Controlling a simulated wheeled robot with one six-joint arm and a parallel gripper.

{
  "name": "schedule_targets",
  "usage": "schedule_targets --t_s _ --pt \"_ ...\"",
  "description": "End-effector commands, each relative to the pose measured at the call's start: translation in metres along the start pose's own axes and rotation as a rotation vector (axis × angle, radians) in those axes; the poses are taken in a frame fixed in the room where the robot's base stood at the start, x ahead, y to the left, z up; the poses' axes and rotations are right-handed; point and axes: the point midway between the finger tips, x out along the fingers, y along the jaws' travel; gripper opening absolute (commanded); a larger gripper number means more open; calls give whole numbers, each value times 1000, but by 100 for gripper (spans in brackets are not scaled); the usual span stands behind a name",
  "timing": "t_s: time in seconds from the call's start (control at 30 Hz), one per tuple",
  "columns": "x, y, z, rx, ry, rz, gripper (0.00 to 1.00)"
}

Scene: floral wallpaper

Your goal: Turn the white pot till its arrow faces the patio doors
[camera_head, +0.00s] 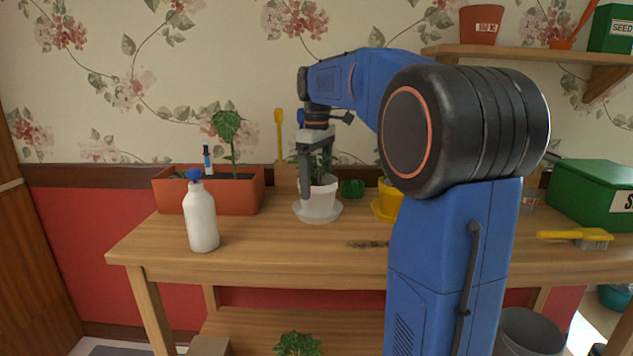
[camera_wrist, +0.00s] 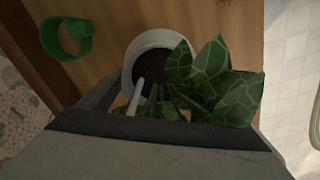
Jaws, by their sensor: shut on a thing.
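The white pot (camera_head: 322,203) stands upright on a white saucer (camera_head: 311,216) on the wooden bench, left of my arm. My gripper (camera_head: 316,180) reaches down from above and is shut on the pot at its rim, partly hiding it. In the wrist view the pot's pale rim (camera_wrist: 133,50) surrounds dark soil, with a patterned-leaf plant (camera_wrist: 215,78) and a small white stick (camera_wrist: 136,97). I see no arrow on the pot in either view. I cannot make out the patio doors.
An orange planter (camera_head: 235,196) and a white bottle with a blue cap (camera_head: 202,222) stand to the left. A yellow pot (camera_head: 388,200) is close on the right, partly behind my arm. A green ring-shaped thing (camera_head: 352,188) lies behind.

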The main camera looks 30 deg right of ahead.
Motion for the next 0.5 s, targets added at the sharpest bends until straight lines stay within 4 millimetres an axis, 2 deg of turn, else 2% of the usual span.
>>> schedule_targets --t_s 0.5 --pt "-1 1 0 247 1 1 44"
